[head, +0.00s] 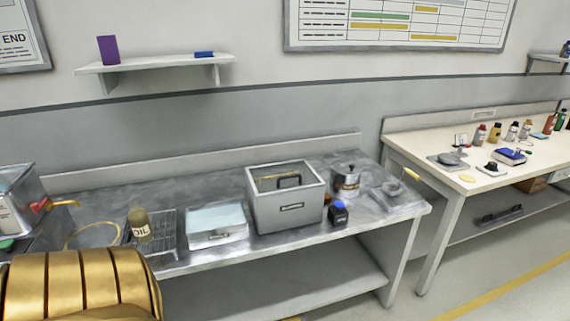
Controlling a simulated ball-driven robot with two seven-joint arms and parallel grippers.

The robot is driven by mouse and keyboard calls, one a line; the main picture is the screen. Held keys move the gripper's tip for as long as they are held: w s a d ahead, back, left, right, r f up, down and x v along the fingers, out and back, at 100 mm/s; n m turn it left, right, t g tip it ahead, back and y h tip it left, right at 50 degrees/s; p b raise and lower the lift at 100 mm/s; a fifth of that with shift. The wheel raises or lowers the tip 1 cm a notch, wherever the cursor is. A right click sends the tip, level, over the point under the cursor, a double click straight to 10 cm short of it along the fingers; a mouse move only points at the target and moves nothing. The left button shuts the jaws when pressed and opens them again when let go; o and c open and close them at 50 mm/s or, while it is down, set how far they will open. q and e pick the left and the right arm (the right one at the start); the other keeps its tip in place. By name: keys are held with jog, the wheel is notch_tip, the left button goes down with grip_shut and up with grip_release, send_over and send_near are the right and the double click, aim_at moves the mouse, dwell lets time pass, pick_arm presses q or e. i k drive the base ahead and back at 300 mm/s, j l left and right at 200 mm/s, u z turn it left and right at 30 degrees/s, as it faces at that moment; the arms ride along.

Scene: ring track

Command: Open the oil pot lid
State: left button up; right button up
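A small silver metal pot (347,181), which looks like the oil pot, stands at the back right of the grey metal bench (110,215). Its lid (348,169) with a dark knob sits on top and looks closed. Dark labels or bands show on its side. Neither of my grippers is in view. A gold ribbed part at the lower left seems to be mine.
The grey box (270,212) with a dark handle stands left of the pot. A dark blue-capped bottle (338,213) stands in front. A metal plate device (398,197) is to the right.

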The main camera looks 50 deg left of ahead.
aim_at(343, 166)
jog(key=u, duration=1.25)
jog(key=i+l+u, duration=0.1)
jog(key=i+l, duration=0.25)
